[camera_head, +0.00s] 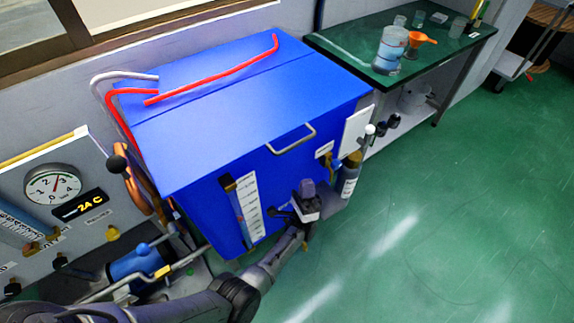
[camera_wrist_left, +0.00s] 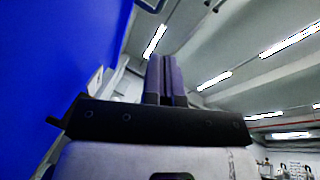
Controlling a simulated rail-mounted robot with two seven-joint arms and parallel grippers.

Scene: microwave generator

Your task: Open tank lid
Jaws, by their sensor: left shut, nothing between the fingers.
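The blue tank (camera_head: 205,170) stands against the wall, its blue lid (camera_head: 240,105) lying flat and closed on top. A metal handle (camera_head: 291,139) sits at the lid's front edge. My left gripper (camera_head: 307,188) is in front of the tank's front face, below and slightly right of the handle, and apart from it. In the left wrist view its two fingers (camera_wrist_left: 166,78) point up and are shut together with nothing between them. The tank's blue face (camera_wrist_left: 55,60) fills the left of that view, and part of the handle (camera_wrist_left: 150,4) shows at the top. My right gripper is not in view.
A red rod (camera_head: 212,72) lies on the lid, with hoses at its left. A gauge panel (camera_head: 55,185) stands left. A cylinder (camera_head: 349,178) is by the tank's right corner. A green table (camera_head: 345,42) with containers stands behind right. The floor at right is clear.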

